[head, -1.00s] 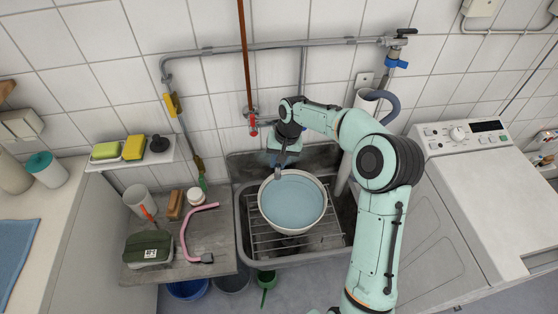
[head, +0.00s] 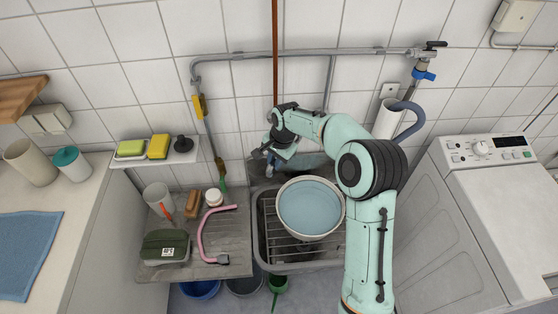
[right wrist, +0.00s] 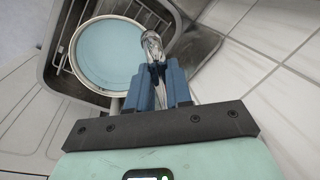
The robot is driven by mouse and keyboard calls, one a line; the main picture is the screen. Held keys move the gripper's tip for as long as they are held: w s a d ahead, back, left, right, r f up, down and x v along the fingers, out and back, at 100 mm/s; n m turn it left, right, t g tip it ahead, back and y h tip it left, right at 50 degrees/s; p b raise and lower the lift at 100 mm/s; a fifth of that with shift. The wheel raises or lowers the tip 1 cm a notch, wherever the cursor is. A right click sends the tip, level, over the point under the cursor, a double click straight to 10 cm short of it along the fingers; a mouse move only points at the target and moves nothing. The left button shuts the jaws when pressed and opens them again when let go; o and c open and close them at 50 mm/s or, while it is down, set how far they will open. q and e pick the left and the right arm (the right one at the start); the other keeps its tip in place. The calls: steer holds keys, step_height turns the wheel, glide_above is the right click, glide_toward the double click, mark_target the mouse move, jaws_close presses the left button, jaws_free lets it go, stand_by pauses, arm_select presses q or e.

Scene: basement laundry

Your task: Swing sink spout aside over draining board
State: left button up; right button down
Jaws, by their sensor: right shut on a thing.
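The metal sink spout (right wrist: 151,42) shows between the blue fingers of my right gripper (right wrist: 160,72) in the right wrist view. The gripper is shut on it. In the head view my right gripper (head: 271,152) is at the back of the sink, behind and left of the basin of water (head: 310,207). The spout end points toward the left back of the sink, beside the basin rim. Most of the spout is hidden by the gripper. The wooden-grey draining board (head: 240,240) lies left of the sink. My left gripper is out of view.
The basin rests on a wire rack (head: 275,225) in the sink.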

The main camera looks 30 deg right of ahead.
steer(key=shift+w, duration=0.1)
stand_by(0.3)
steer(key=c, duration=1)
jaws_free()
steer(key=shift+c, duration=0.2)
steer(key=shift+r, duration=0.1)
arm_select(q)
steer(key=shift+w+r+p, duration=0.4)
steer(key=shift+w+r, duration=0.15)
arm_select(e)
step_height(320, 180, up, 13)
steer(key=s, duration=0.2)
steer(key=shift+s+d, duration=0.25)
steer(key=shift+d, duration=0.15)
